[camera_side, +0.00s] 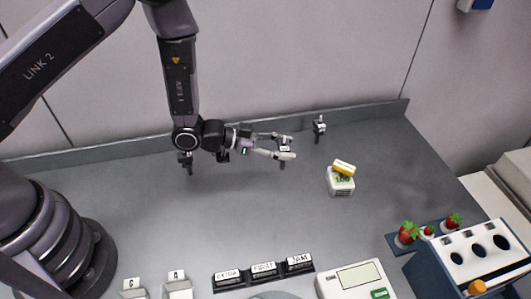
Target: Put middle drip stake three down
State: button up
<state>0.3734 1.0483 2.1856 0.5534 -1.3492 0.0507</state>
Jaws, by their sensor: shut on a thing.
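My gripper (287,147), reaching in from the left, is shut on a small dark drip stake (283,165). The stake has a pale label and its lower end points down below the fingers. I cannot tell whether its tip touches the grey table. A second dark stake (320,129) stands upright to the right and farther back. A third dark stake (188,166) shows at the left, partly hidden by my arm.
A white block marked 100 (340,186) with a yellow piece (344,168) on top stands right of my gripper. Labelled black holders (264,271), a white device (356,284) and a blue-white berry rack (480,250) are in front. The middle of the table (230,215) is clear.

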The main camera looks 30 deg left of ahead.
jog(key=s+a+m+g+h, duration=0.3)
jog(key=s+m+g, duration=0.5)
jog(key=s, duration=0.8)
jog(key=shift+n+g, duration=0.3)
jog(key=shift+g, duration=0.1)
jog(key=f, duration=0.7)
jog(key=shift+s+d+f, duration=0.15)
jog(key=shift+s+f, duration=0.15)
jog(key=shift+f, duration=0.4)
jog(key=o, duration=0.8)
jog(key=shift+f, duration=0.1)
